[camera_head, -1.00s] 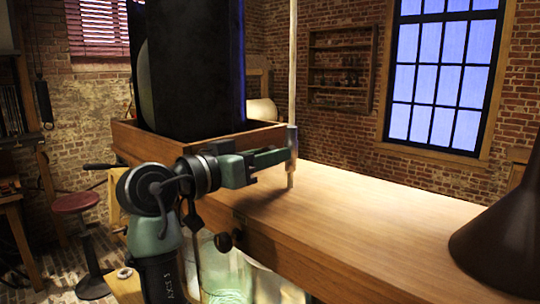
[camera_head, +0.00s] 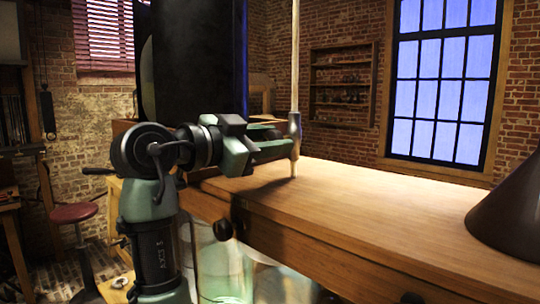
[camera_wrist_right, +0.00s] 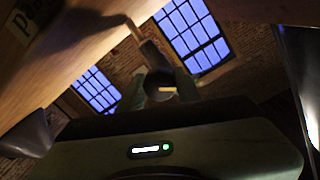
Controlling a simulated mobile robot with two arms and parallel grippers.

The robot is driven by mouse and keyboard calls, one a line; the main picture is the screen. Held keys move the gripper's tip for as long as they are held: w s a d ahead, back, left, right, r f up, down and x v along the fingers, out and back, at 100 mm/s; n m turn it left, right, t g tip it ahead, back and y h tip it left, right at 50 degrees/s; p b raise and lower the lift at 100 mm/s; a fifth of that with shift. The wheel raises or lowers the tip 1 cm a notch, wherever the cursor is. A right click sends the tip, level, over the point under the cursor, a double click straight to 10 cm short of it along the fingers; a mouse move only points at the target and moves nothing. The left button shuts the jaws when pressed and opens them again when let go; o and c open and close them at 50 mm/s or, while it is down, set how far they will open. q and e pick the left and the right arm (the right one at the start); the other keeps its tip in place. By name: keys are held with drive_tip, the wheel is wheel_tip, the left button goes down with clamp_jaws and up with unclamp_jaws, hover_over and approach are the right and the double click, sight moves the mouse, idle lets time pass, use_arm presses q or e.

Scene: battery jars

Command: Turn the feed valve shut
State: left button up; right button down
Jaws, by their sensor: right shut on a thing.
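My left gripper is out of view.
A tall black tank (camera_head: 195,70) stands behind my arm. The wooden bench top (camera_head: 350,200) is clear between the pipe and a dark cone (camera_head: 510,215) at the right. A dark knob (camera_head: 222,229) sits on the bench front, with glass jars (camera_head: 225,270) below.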

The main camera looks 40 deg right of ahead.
drive_tip(key=m+b, duration=0.3)
drive_tip(key=m, duration=0.2)
drive_tip(key=shift+d+t, duration=0.1)
drive_tip(key=shift+t, duration=0.2)
drive_tip(key=m+b, duration=0.1)
drive_tip(key=m, duration=0.1)
drive_tip(key=shift+m, duration=0.3)
drive_tip(key=shift+r+m+b, duration=0.1)
drive_tip(key=shift+m+b, duration=0.4)
drive_tip(key=shift+m, duration=0.7)
drive_tip(key=c, duration=1.3)
unclamp_jaws()
drive_tip(key=o, duration=0.3)
drive_tip(key=shift+d, duration=0.15)
drive_tip(key=shift+o, duration=0.2)
drive_tip(key=shift+w+d, duration=0.1)
drive_tip(key=shift+d, duration=0.1)
drive_tip(key=a, duration=0.2)
drive_tip(key=a+b, duration=0.1)
drive_tip(key=a, duration=0.5)
drive_tip(key=shift+s+r, duration=0.15)
drive_tip(key=shift+s, duration=0.2)
drive_tip(key=shift+d, duration=0.1)
